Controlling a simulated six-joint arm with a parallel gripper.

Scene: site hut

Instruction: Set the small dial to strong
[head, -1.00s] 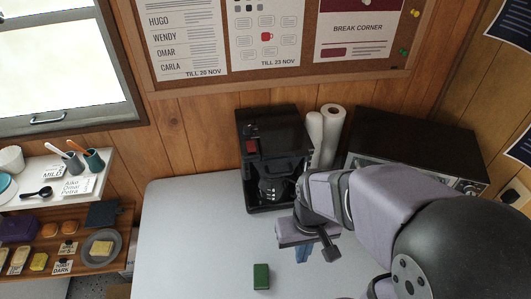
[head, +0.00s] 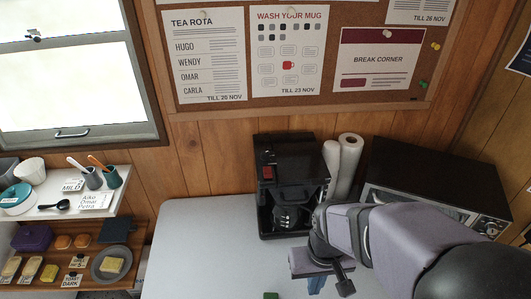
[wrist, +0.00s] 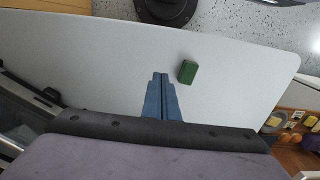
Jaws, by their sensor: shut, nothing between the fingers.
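The black coffee machine (head: 289,158) stands at the back of the table, with a red part on its upper front and a dark jug (head: 287,216) in its bay. A small dial on it is too small or dark to make out. The microwave (head: 440,178) to its right has dials (head: 487,228) on its front panel; their settings cannot be read. My gripper (head: 316,286) is in front of the coffee machine, apart from it, pointing down over the table. In the wrist view its blue fingers (wrist: 162,82) are shut together and empty.
A green block (wrist: 187,72) lies on the pale table (head: 195,225) near my fingers. Two white rolls (head: 346,165) stand between coffee machine and microwave. A shelf (head: 128,208) with cups and food is at left. The table's left part is clear.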

